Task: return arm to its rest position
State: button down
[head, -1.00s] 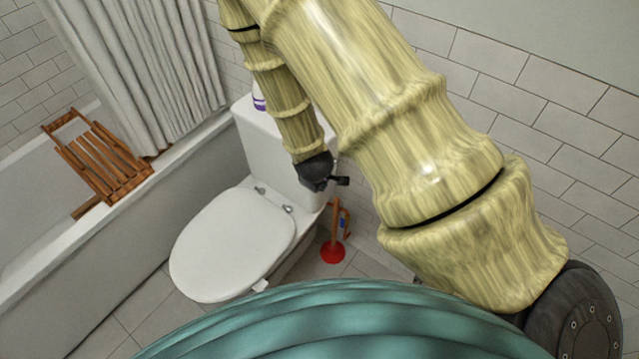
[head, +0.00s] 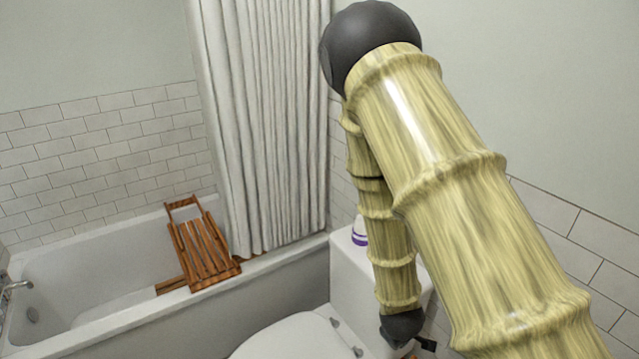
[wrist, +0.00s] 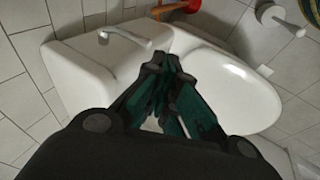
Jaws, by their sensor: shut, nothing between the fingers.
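My gripper (wrist: 168,68) shows in the wrist view with its dark green fingers drawn together and nothing between them. My arm rises in the head view to a dark elbow, and its forearm hangs down in front of the toilet tank (head: 346,285). The forearm ends in a dark wrist joint near the bottom edge; the fingers cannot be made out there. In the wrist view, a white fixture with a chrome fitting (wrist: 125,35) and a white oval surface (wrist: 235,90) lie beyond the fingers. Any contact cannot be told.
The white toilet lid (head: 285,340) is at the bottom of the head view. A bathtub (head: 290,290) with a wooden rack (head: 205,250) and a curtain (head: 270,130) stands left. A purple-and-white bottle (head: 359,232) is on the tank. Tiled wall (head: 560,220) is at right.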

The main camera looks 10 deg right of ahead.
jog(key=s+a+f+m+g+y, duration=0.1)
jog(key=s+f+m, duration=0.1)
jog(key=s+f, duration=0.3)
jog(key=s+a+f+m+g+y, duration=0.1)
jog(key=s+f, duration=0.4)
jog(key=s, duration=0.7)
jog(key=s+a+f+m+g, duration=0.2)
jog(key=s+f, duration=0.3)
jog(key=s, duration=0.4)
jog(key=shift+a+f+m+y, duration=0.3)
jog(key=shift+a+f+y, duration=0.1)
jog(key=shift+a, duration=0.35)
jog(key=shift+w, duration=0.1)
dwell(3.1)
